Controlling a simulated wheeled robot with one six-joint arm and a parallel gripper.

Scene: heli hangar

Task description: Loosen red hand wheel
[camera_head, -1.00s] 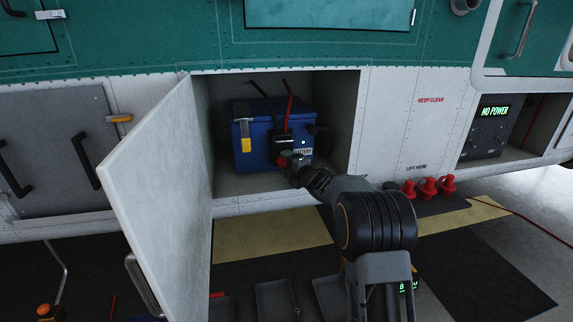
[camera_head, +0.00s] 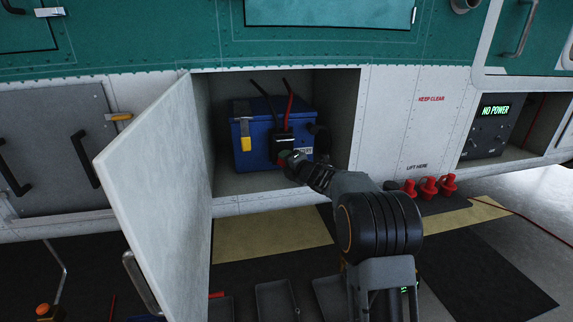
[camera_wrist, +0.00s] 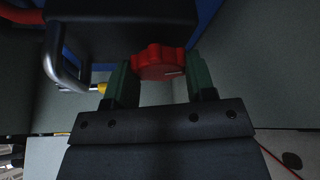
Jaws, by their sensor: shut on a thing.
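The red hand wheel (camera_wrist: 158,62) shows in the wrist view, on the underside or front of a black block (camera_wrist: 125,20). My gripper (camera_wrist: 158,80) has its two green fingers on either side of the wheel, shut on it. In the head view my gripper (camera_head: 286,158) reaches into the open compartment, in front of the black connector (camera_head: 282,145) on the blue battery (camera_head: 255,150). The wheel is hidden there behind the gripper and wrist.
The compartment's door (camera_head: 160,185) stands open at the left. A yellow-tagged strap (camera_head: 246,144) hangs on the battery. Red caps (camera_head: 428,187) stand below right of the compartment. A panel reads "NO POWER" (camera_head: 495,112). Grey trays (camera_head: 277,298) lie on the floor.

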